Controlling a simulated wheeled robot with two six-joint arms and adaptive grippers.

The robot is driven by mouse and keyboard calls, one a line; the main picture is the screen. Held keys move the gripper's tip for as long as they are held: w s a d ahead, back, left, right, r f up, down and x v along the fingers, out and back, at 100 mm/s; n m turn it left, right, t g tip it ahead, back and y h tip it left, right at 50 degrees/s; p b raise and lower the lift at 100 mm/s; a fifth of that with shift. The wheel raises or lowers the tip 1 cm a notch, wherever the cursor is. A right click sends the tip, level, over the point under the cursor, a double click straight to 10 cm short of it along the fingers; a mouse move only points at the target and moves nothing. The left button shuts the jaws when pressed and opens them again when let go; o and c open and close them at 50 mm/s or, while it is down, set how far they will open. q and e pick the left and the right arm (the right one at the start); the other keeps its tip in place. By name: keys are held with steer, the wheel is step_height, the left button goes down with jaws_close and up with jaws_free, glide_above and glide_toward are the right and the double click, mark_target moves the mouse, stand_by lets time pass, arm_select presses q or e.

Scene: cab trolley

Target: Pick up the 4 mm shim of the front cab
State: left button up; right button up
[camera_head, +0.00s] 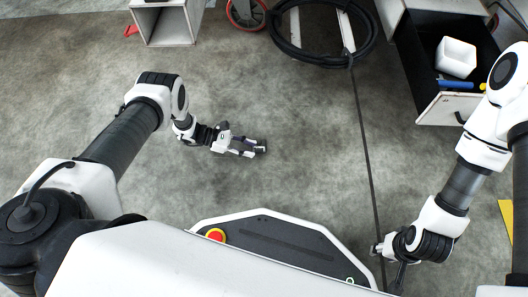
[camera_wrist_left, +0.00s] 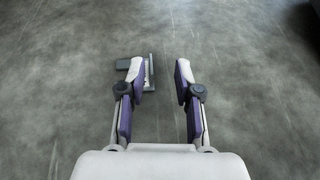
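My left gripper (camera_head: 257,147) reaches over the grey floor, left of centre in the head view.
An open drawer (camera_head: 441,107) at the upper right holds a white block (camera_head: 456,57) and a blue-handled tool (camera_head: 456,84). A black cable coil (camera_head: 323,58) lies at the top centre. A grey box-like frame (camera_head: 164,24) stands at the upper left. The mid floor is clear.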

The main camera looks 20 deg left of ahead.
mark_target(261, 155)
arm_select(q)
steer(key=b+x, duration=0.2)
steer(key=x, duration=0.2)
steer(key=shift+d+f, duration=0.1)
steer(key=shift+f, duration=0.2)
steer(key=shift+d, duration=0.3)
jaws_close()
steer(key=shift+r, duration=0.1)
